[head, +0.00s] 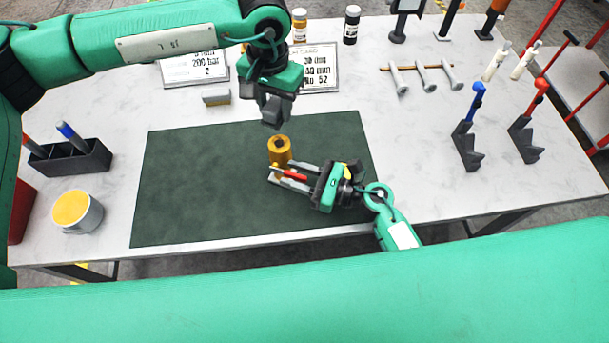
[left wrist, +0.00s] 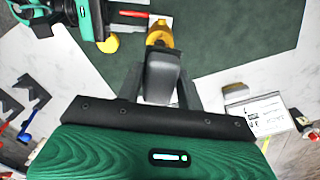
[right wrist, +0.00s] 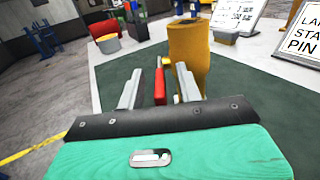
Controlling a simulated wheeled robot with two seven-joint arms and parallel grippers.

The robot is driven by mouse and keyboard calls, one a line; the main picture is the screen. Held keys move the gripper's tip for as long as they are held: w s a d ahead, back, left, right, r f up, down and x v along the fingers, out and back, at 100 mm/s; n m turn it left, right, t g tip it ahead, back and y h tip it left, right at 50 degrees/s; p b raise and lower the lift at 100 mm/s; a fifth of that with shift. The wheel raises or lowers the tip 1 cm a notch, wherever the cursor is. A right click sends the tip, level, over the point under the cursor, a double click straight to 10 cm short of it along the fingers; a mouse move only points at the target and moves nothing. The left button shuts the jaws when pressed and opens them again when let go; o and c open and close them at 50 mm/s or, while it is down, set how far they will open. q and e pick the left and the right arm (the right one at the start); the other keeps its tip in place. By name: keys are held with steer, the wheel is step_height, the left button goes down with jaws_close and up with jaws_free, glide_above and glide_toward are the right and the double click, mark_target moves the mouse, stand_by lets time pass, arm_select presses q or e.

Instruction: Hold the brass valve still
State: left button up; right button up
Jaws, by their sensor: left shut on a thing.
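The brass valve (head: 280,150) stands upright on the dark green mat (head: 190,180). A red lever (head: 293,174) lies low beside it. My left gripper (head: 272,112) is above and behind the valve, apart from it; it appears shut on a grey block (left wrist: 163,75). The valve (left wrist: 159,35) shows beyond that block in the left wrist view. My right gripper (head: 292,174) is low at the valve's front right, open, its fingers either side of the red lever (right wrist: 160,85) with gaps. In the right wrist view the valve (right wrist: 188,60) stands beyond the right finger; contact is unclear.
A small tan block (head: 216,98) and sign plates (head: 317,68) lie behind the mat. A pen holder (head: 70,158) and yellow-topped cup (head: 77,211) stand left. The mat's left half is clear.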

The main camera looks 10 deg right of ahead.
steer(key=shift+c, duration=0.5)
stand_by(0.3)
steer(key=shift+c, duration=0.2)
jaws_close()
stand_by(1.0)
